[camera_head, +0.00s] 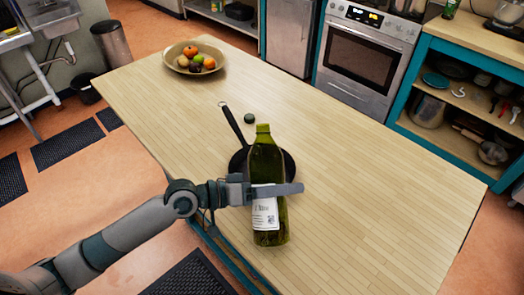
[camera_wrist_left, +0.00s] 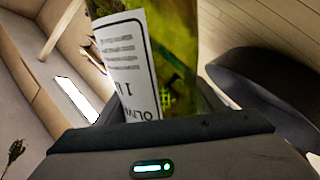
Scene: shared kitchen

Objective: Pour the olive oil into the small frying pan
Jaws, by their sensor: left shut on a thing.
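The olive oil bottle (camera_head: 267,165) is green with a white label and looks upright. My left gripper (camera_head: 272,192) is shut around its middle, at the label. In the left wrist view the bottle (camera_wrist_left: 172,55) fills the space in front of the gripper, with its label facing left. The bottle's mouth appears open, without a cap. The small frying pan (camera_head: 287,163) is black and lies on the wooden table behind the bottle, partly hidden by it. Its handle (camera_head: 233,125) points up and left. In the wrist view the pan (camera_wrist_left: 255,85) is at the right. My right gripper is not in view.
The wooden table (camera_head: 370,175) is clear on its right side. A bowl of fruit (camera_head: 172,62) stands at the far left end. An oven (camera_head: 365,55) and open shelves (camera_head: 425,75) stand beyond the table.

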